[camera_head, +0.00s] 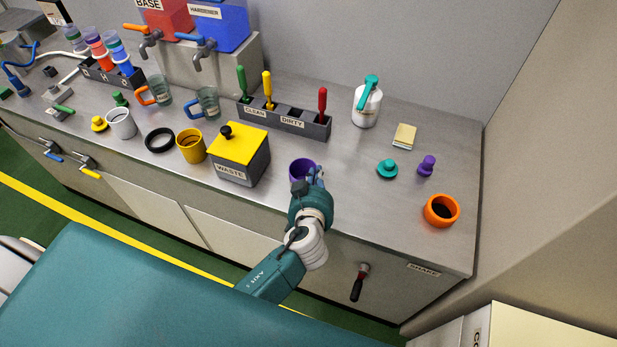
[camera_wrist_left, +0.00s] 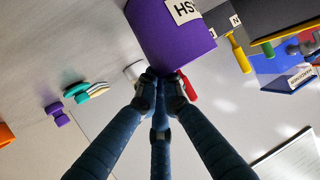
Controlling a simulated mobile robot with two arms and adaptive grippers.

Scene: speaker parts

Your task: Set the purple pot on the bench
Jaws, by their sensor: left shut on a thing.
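The purple pot (camera_head: 300,169) is over the front middle of the bench (camera_head: 350,200), just right of the waste box. My left gripper (camera_head: 316,178) reaches it from the front and is shut on its near side. In the left wrist view the purple pot (camera_wrist_left: 165,38) is at the top, at the fingertips of the left gripper (camera_wrist_left: 160,78). I cannot tell whether the pot's base touches the bench. My right gripper is not in view.
The grey waste box (camera_head: 240,155) with a yellow lid stands left of the pot. Behind is a tool rack (camera_head: 284,120) marked clean and dirty. An orange pot (camera_head: 441,210), a teal piece (camera_head: 387,169) and a purple piece (camera_head: 427,165) sit right. Bench between them is clear.

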